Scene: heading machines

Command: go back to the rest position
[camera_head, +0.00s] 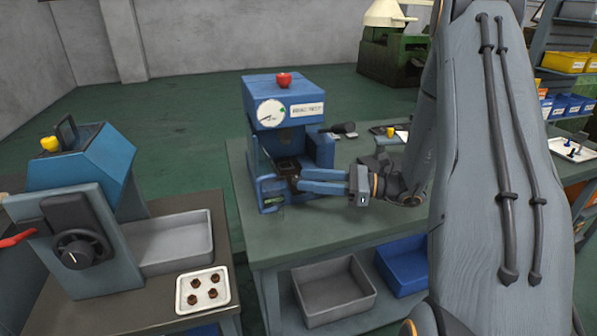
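My gripper (299,181) reaches left from the arm, its two blue fingers level, with the tips at the front opening of the blue test machine (288,83). The fingers lie one above the other in the picture with a narrow gap between them. I cannot tell whether they are open or shut, or whether they touch the machine. A small dark reddish part shows inside the opening, just beyond the tips. My large grey arm link covers much of the right side of the view.
The test machine has a dial and a red top button (284,80) and stands on a green-topped bench (330,239). Grey and blue bins sit below. At left are another blue machine (80,160), a grey tray, and a white tray (203,308) with several brown parts. Shelves stand at right.

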